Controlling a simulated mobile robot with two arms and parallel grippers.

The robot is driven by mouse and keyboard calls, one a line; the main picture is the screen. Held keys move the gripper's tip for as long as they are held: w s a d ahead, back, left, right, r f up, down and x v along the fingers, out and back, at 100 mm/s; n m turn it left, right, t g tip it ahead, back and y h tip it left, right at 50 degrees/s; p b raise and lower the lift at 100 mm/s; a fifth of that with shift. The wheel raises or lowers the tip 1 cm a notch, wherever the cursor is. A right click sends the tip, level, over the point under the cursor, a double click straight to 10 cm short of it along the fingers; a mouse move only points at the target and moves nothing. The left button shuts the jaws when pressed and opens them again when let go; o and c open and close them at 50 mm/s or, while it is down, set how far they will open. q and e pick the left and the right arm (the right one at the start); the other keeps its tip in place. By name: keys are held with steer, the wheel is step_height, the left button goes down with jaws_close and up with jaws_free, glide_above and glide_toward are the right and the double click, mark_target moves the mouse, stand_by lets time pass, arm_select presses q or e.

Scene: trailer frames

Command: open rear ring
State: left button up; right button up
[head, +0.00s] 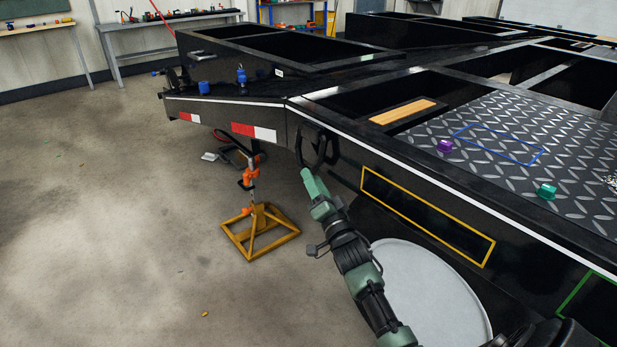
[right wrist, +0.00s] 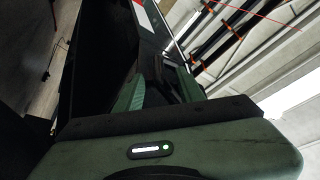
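A black ring (head: 313,146) is on the dark side of the trailer frame (head: 345,148), near its corner. My right gripper (head: 308,174) reaches up to the ring's lower part in the head view. In the right wrist view its two green fingers (right wrist: 159,90) stand apart, with a dark part of the trailer showing between them. I cannot tell whether the fingers touch the ring. My left gripper is not in view.
A yellow stand (head: 260,232) with an orange piece above it is on the floor left of my right arm. A round white disc (head: 430,295) is at the arm's right. Purple (head: 445,146) and green (head: 546,191) knobs sit on the tread plate. The left floor is mostly clear.

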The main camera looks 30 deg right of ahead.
steer(key=shift+x, duration=1.85)
jaws_close()
steer(key=shift+f, duration=0.15)
